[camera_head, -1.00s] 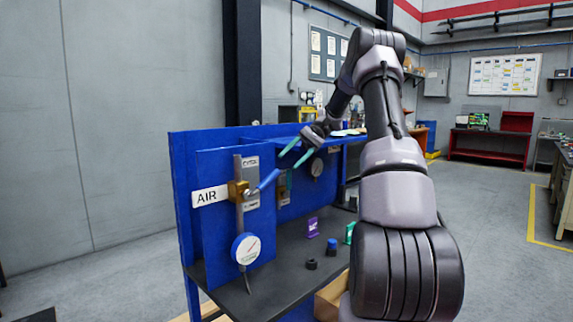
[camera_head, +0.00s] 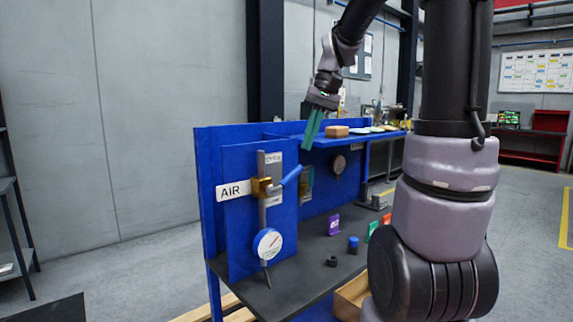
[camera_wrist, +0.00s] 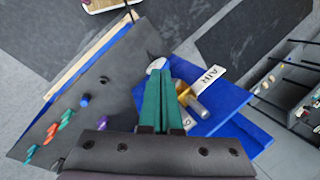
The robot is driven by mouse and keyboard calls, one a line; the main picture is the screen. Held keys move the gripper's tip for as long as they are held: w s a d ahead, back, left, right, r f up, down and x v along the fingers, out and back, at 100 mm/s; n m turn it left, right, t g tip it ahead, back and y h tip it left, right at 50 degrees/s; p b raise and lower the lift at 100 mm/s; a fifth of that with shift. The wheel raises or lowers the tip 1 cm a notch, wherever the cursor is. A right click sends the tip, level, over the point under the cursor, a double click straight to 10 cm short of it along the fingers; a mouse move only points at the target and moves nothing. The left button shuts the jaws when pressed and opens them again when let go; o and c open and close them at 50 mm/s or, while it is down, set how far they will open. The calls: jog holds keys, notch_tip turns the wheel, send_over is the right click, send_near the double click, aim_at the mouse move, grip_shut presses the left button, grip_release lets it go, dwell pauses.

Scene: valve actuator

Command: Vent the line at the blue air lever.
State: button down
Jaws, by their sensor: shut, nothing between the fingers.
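The blue air lever (camera_head: 292,175) sticks out up and to the right from a brass valve (camera_head: 261,188) on the blue panel, beside the white AIR label (camera_head: 233,190). A round gauge (camera_head: 267,243) sits below the valve. My gripper (camera_head: 312,128) has green fingers, points down, and is shut and empty. It is above and to the right of the lever, apart from it in the head view.
The black bench top (camera_head: 300,268) holds a purple tag (camera_head: 333,224), a blue knob (camera_head: 353,244) and a small black ring (camera_head: 331,261). A blue shelf (camera_head: 375,138) behind carries a tan block (camera_head: 337,131). A second gauge (camera_head: 339,163) is on the rear panel.

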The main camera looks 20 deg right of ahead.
jog(key=s+a+r+t+h, duration=0.1)
jog(key=s+t+h, duration=0.1)
jog(key=s+t, duration=0.35)
notch_tip(320, 180, up, 2)
jog(key=n+g+h, duration=0.6)
jog(key=n+h, duration=0.2)
send_over(292, 172)
jog(key=a, duration=0.9)
jog(key=shift+h, duration=0.3)
jog(key=x, duration=0.9)
jog(key=w+x, duration=0.1)
jog(key=x, duration=0.3)
jog(key=shift+d+f, duration=0.1)
jog(key=shift+f, duration=0.3)
jog(key=shift+w+d, duration=0.1)
